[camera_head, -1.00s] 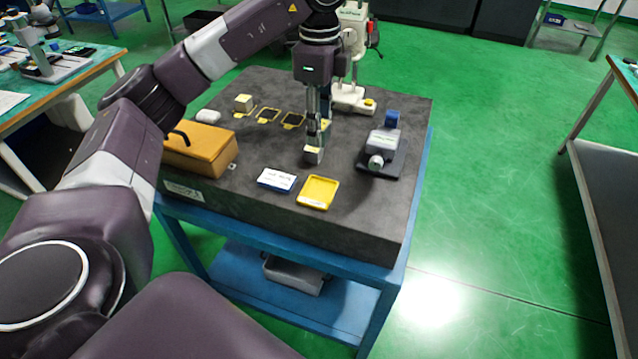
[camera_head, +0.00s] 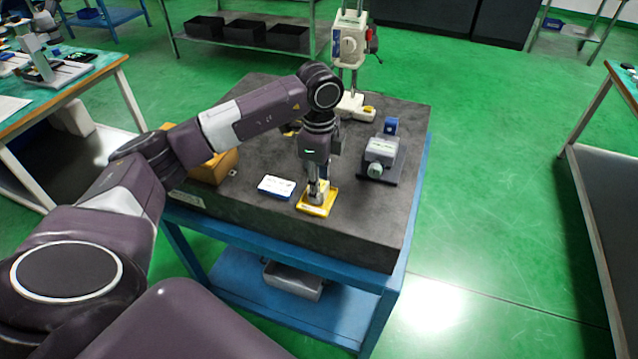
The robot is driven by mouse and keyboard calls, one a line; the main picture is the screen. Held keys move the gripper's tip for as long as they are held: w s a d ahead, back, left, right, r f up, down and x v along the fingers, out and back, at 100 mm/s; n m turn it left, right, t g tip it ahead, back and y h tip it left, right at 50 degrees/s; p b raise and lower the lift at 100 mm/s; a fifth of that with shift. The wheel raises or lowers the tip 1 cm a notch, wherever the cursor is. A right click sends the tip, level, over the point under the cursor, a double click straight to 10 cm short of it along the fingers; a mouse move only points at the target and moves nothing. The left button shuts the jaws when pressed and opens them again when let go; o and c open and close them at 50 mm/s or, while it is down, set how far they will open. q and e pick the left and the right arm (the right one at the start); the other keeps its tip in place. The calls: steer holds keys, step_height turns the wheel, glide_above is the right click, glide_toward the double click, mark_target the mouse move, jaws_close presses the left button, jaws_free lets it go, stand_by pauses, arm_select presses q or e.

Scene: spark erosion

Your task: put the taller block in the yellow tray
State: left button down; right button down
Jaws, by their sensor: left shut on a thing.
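The yellow tray (camera_head: 316,210) lies near the front edge of the dark stone slab. My left gripper (camera_head: 319,190) points down over the tray, its fingers shut on the taller block (camera_head: 315,198). The block is small, greyish and mostly hidden by the fingers. It is at the tray, inside its outline in this view; I cannot tell whether it touches the tray floor. The other block, pale and squarish at the back left in the earlier frame, is now hidden behind my left arm. My right gripper is not in view.
A white and blue label plate (camera_head: 276,187) lies left of the tray. A grey device (camera_head: 381,155) on a dark base stands to the right, with a blue piece (camera_head: 391,126) behind it. A tan box (camera_head: 213,169) is at left, and a white stand (camera_head: 350,50) at the back.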

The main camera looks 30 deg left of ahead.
arm_select(q)
steer(key=shift+f, duration=0.2)
steer(key=c, duration=1.5)
jaws_free()
steer(key=shift+r, duration=0.1)
